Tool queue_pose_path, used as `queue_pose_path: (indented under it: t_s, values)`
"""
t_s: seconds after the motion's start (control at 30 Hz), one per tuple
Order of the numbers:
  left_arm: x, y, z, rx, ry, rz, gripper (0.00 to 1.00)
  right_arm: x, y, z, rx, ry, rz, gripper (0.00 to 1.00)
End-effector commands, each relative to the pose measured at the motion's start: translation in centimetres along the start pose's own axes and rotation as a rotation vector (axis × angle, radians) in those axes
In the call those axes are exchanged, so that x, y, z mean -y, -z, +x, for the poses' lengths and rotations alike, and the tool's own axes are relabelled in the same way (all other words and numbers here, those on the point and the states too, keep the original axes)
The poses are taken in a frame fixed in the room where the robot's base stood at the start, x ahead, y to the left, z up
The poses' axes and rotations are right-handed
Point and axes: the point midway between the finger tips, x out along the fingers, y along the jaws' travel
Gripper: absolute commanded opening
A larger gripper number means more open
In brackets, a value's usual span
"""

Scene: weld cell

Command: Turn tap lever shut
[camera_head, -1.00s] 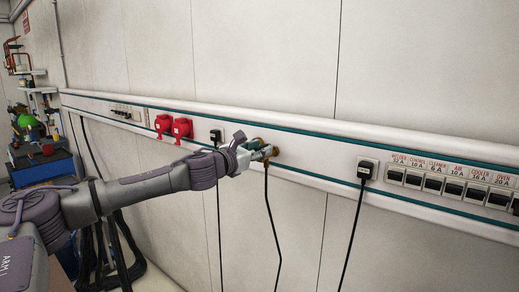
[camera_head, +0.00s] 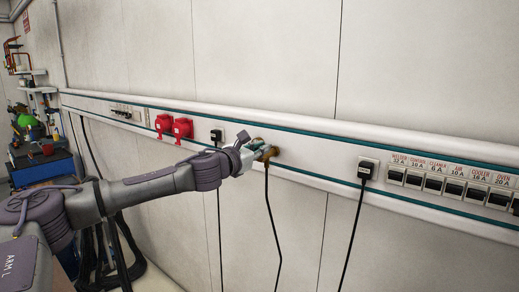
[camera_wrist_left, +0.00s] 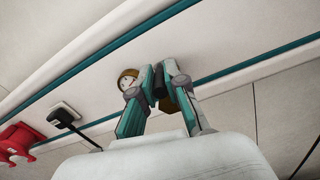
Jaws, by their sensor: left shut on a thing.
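The brass tap (camera_head: 273,152) sits on the white wall rail, right of a black plug. My left gripper (camera_head: 262,150) is at the tap, its fingers covering most of it. In the left wrist view my left gripper (camera_wrist_left: 160,88) is shut on a dark piece between its fingertips, which appears to be the tap lever (camera_wrist_left: 159,82). A round brass part of the tap (camera_wrist_left: 128,76) shows beside the left finger. The lever's angle is mostly hidden by the fingers. My right gripper is not in view.
Red sockets (camera_head: 183,128) and a black plug (camera_head: 216,135) are left of the tap. Another black plug (camera_head: 366,170) and a row of labelled breaker switches (camera_head: 453,187) are to the right. Black cables hang below the rail.

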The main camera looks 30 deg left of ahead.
Motion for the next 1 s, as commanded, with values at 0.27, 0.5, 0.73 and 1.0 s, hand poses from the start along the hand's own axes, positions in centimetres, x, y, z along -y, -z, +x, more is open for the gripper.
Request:
queue_pose_path:
  t_s: [0.27,0.5,0.73,1.0]
  values:
    - [1.0,-0.1,0.1,-0.034,-0.166,0.001,0.0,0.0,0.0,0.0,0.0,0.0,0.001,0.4]
    - [2.0,-0.3,0.5,-0.076,-0.384,0.0,0.0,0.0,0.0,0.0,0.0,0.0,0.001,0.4]
    - [2.8,-0.6,1.0,-0.117,-0.6,-0.002,0.0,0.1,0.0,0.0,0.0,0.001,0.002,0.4]
    - [3.4,-0.8,1.7,-0.168,-0.854,-0.003,0.0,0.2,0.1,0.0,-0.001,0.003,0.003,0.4]
